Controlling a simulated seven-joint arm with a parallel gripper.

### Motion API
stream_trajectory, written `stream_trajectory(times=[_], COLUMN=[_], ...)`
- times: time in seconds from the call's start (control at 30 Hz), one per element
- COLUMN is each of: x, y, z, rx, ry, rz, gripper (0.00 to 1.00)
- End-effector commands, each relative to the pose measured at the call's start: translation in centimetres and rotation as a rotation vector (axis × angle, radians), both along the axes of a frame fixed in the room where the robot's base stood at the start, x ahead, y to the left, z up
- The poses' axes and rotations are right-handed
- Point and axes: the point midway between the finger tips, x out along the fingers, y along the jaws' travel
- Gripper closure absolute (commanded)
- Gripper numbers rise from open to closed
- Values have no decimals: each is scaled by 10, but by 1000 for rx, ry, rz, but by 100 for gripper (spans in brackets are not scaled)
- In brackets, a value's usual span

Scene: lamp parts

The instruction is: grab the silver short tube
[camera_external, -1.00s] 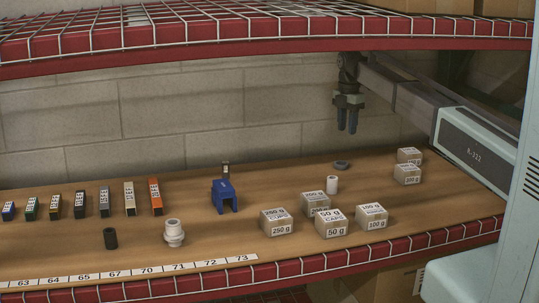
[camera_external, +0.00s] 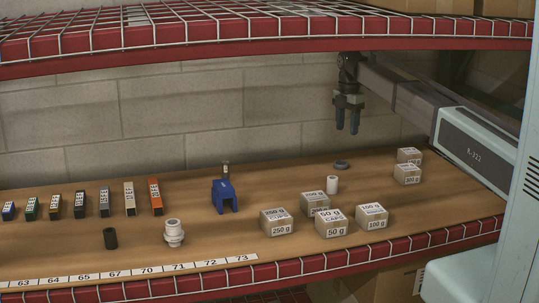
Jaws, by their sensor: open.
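A short, pale grey-white upright tube (camera_external: 332,185) stands behind the small boxes at the right of the shelf. Which part is the silver short tube is not certain; a small metallic upright piece (camera_external: 226,169) also shows at the back of a blue block (camera_external: 224,196). My gripper (camera_external: 347,128) hangs with its fingers pointing down, above the back right of the shelf. It is open and empty, well above the pale tube and slightly to its right in the picture.
A dark grey ring (camera_external: 342,165) lies behind the pale tube. Several labelled boxes (camera_external: 331,223) stand close in front of it. A white stepped fitting (camera_external: 173,233) and a black tube (camera_external: 110,238) stand further left. A wire-covered upper shelf (camera_external: 250,30) hangs overhead.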

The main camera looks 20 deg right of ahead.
Motion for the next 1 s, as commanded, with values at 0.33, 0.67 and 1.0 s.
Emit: stream_trajectory(times=[0.33,0.67,1.0], x=[-1,-10,-13], y=[11,151,274], z=[0,3,8], rx=[0,0,1], ry=[0,-2,-5], rz=[13,176,311], gripper=[45,45,45])
